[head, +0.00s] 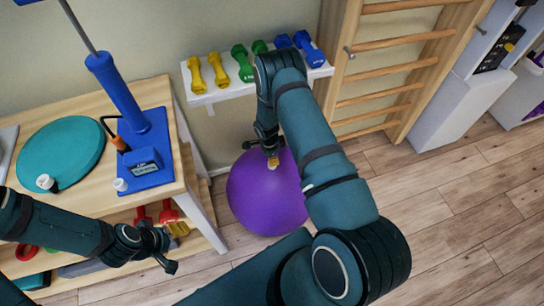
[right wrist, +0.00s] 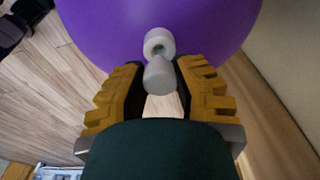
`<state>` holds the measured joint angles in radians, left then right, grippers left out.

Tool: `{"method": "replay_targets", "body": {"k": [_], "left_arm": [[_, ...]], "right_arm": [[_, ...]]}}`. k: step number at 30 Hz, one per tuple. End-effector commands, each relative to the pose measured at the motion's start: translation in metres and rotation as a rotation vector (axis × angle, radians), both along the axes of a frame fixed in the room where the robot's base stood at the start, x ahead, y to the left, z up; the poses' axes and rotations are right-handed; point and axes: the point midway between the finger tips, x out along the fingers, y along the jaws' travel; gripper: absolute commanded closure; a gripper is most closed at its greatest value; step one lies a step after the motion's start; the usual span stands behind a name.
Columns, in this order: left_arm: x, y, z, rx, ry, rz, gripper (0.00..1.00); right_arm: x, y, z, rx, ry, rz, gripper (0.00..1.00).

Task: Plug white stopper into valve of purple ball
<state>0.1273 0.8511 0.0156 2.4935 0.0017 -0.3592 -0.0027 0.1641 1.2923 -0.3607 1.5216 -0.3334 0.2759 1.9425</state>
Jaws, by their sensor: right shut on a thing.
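The purple ball (head: 262,200) rests on the floor beside the wooden table and fills the top of the right wrist view (right wrist: 110,25). Its valve (right wrist: 159,40) is a pale ring with a dark hole, facing my gripper. My right gripper (head: 272,158), with yellow ribbed fingers in the right wrist view (right wrist: 160,85), is shut on the white stopper (right wrist: 159,77). The stopper's narrower end points at the valve and overlaps its lower edge in the picture; I cannot tell whether they touch. My left gripper (head: 162,250) is empty, its fingers apart, near the table's lower shelf.
The wooden table (head: 88,98) at left bears a teal disc (head: 60,150) and a blue stand (head: 148,165). Behind the ball, a white wall shelf (head: 225,95) holds several dumbbells. Wooden wall bars (head: 385,70) stand behind right. Floor (head: 440,200) at right is clear.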

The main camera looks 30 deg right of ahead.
Motion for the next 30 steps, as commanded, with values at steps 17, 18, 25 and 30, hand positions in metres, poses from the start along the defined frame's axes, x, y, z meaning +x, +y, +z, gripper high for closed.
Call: {"method": "replay_targets", "body": {"k": [17, 18, 25, 30], "left_arm": [[0.000, 0.000, 0.000, 0.000, 0.000, 0.000, 0.35], [0.000, 0.000, 0.000, 0.000, 0.000, 0.000, 0.35], [0.000, 0.000, 0.000, 0.000, 0.000, 0.000, 0.35], [0.000, 0.000, 0.000, 0.000, 0.000, 0.000, 0.35]], "right_arm": [[0.000, 0.000, -0.008, 0.000, 0.000, 0.001, 0.96], [0.000, 0.000, -0.009, 0.000, 0.001, 0.001, 0.96], [0.000, 0.000, -0.013, 0.000, 0.000, 0.000, 0.96], [0.000, 0.000, -0.016, 0.000, 0.000, 0.000, 0.96]]}}
